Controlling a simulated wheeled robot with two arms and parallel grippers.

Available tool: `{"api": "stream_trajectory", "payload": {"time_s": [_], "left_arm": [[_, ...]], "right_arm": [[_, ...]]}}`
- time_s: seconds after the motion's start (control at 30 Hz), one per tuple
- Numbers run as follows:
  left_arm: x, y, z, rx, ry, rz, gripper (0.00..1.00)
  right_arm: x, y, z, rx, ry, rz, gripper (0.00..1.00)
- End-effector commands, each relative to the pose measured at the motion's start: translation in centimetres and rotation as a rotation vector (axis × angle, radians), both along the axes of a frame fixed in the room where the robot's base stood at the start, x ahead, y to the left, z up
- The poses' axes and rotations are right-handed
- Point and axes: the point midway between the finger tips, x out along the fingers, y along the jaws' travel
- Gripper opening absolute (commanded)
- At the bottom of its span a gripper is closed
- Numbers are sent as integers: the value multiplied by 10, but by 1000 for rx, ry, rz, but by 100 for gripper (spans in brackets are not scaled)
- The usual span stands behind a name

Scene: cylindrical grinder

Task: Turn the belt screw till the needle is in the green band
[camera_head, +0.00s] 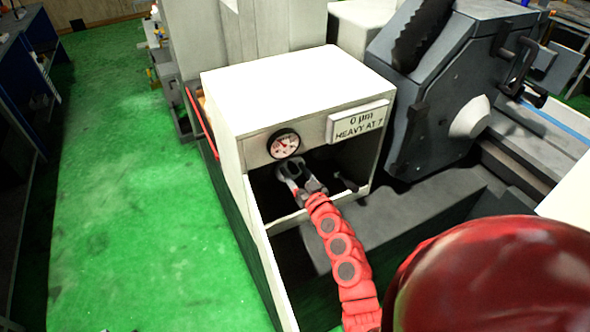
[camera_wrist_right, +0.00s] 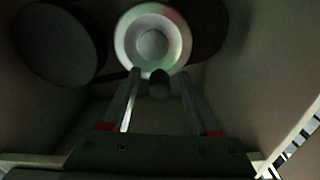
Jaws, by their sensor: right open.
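The round gauge (camera_head: 284,144) with a white face and dark rim sits on the front of the pale machine housing (camera_head: 290,85). Its needle and bands are too small to read surely. My right gripper (camera_head: 290,172) reaches into the open bay below the gauge. In the wrist view the right gripper (camera_wrist_right: 160,74) is open, a finger on each side of a dark round knob (camera_wrist_right: 159,85), which looks like the belt screw. I cannot tell whether the fingers touch it. Behind it is a bright metal disc (camera_wrist_right: 152,40). My left gripper is out of view.
A dark pulley-like wheel (camera_wrist_right: 55,43) stands left of the disc. The bay walls enclose the gripper closely. A grey grinder head (camera_head: 445,85) stands to the right. Green floor (camera_head: 130,190) is free on the left.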

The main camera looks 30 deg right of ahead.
Motion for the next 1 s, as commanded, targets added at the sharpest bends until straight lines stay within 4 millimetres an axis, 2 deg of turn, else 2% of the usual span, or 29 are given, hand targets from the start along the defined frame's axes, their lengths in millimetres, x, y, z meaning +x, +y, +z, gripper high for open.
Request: {"api": "stream_trajectory", "payload": {"time_s": [0.23,0.57,1.0], "left_arm": [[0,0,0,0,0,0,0],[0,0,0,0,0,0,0],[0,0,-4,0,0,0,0]], "right_arm": [[0,0,0,-1,-1,0,59],[0,0,1,-1,-1,0,0],[0,-3,0,42,-5,-3,0]]}}
